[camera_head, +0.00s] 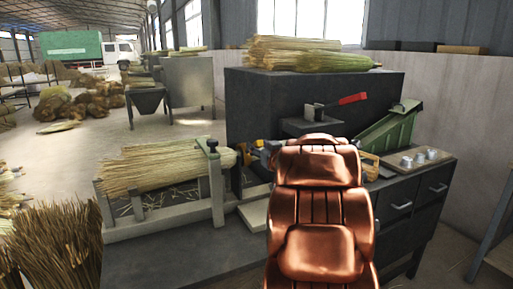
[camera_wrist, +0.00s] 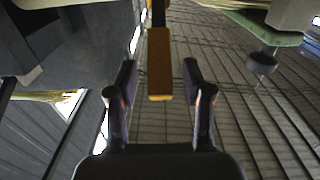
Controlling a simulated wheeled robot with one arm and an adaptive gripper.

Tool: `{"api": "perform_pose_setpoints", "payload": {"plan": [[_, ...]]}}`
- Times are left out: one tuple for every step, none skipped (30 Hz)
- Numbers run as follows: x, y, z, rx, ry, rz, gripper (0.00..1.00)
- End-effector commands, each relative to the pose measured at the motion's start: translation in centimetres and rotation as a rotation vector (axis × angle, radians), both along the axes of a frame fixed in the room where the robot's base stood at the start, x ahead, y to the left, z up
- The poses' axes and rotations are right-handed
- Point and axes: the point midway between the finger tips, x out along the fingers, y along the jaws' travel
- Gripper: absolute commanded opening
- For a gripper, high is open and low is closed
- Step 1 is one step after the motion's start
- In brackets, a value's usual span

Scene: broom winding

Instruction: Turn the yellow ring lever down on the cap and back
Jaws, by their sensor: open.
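The yellow lever (camera_wrist: 159,62) shows in the wrist view as a straight yellow bar, seen from close by, on a dark stem. My gripper (camera_wrist: 159,76) is open, with one finger on each side of the bar and a visible gap on both sides. In the head view, small yellow parts (camera_head: 245,153) show at the bundle's right end, just left of my copper-coloured arm. My arm hides most of that area, so I cannot make out the ring shape or the cap there.
A straw bundle (camera_head: 160,167) lies in a grey cradle (camera_head: 165,229) on the dark bench. A red-handled lever (camera_head: 352,99), a green sloped machine part (camera_head: 388,133) and a tray (camera_head: 440,158) with small metal pieces stand around my arm. A dark cabinet (camera_head: 300,100) stands behind.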

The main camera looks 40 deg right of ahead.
Motion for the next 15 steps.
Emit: {"api": "perform_pose_setpoints", "payload": {"plan": [[0.5, -0.1, -0.1, -0.002, 0.001, 0.001, 0.5], [0.8, -0.2, -0.1, -0.001, 0.001, 0.001, 0.5], [1.1, -0.3, -0.1, 0.001, 0.002, 0.001, 0.5], [1.3, -0.4, -0.2, 0.002, 0.003, 0.001, 0.5], [1.4, -0.5, -0.2, 0.002, 0.003, 0.0, 0.5], [1.6, -0.5, -0.2, 0.003, 0.003, 0.0, 0.5], [1.7, -0.6, -0.3, 0.004, 0.004, -0.001, 0.5], [1.8, -0.6, -0.2, 0.004, 0.004, -0.001, 0.5], [1.8, -0.7, -0.2, 0.004, 0.003, -0.001, 0.5], [1.9, -0.7, -0.2, 0.004, 0.003, -0.002, 0.5], [1.9, -0.7, -0.2, 0.004, 0.003, -0.002, 0.5], [1.9, -0.7, -0.2, 0.003, 0.003, -0.002, 0.5], [1.9, -0.7, -0.2, 0.003, 0.003, -0.002, 0.5], [1.9, -0.7, -0.2, 0.003, 0.003, -0.002, 0.5], [1.9, -0.7, -0.2, 0.003, 0.003, -0.002, 0.5]]}}
